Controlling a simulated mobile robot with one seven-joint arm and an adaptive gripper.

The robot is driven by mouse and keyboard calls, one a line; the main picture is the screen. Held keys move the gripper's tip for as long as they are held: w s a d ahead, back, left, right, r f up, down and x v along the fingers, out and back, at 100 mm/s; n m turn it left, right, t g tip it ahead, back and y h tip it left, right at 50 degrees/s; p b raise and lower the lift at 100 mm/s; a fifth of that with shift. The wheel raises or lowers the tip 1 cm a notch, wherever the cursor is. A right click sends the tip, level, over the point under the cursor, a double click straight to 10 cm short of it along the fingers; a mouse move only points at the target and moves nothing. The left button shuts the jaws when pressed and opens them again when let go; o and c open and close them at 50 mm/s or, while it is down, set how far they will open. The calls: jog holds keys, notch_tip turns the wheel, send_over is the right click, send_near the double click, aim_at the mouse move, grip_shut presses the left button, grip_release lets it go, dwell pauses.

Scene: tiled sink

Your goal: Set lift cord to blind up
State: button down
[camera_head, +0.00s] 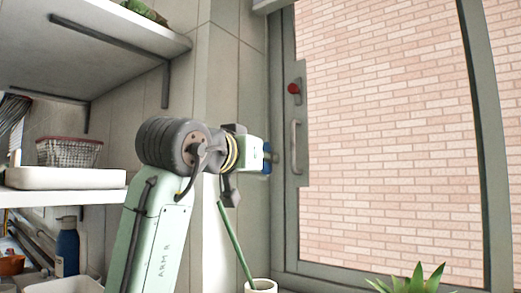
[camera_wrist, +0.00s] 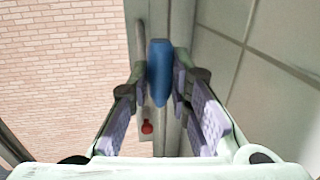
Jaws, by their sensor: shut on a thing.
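A blue, rounded bar (camera_wrist: 159,72), seemingly the lift cord's pull, sits between the fingertips of my gripper (camera_wrist: 160,80) in the wrist view. My gripper is shut on it. In the head view my gripper (camera_head: 266,158) is side-on, in front of the wall just left of the window frame. Only small blue bits show there at its tip. The cord itself cannot be made out, and no blind shows across the visible glass.
The window frame (camera_head: 287,225) carries a red knob (camera_head: 294,88) and a grey handle (camera_head: 294,147) close to my gripper. A green stick (camera_head: 234,242) rises from a cup (camera_head: 261,286) below. Shelves (camera_head: 65,179) stand left; a plant (camera_head: 412,282) is lower right.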

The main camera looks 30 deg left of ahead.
notch_tip(320, 180, down, 2)
jog(key=c, duration=1.5)
grip_release()
jog(key=shift+r, duration=0.15)
jog(key=shift+o, duration=0.2)
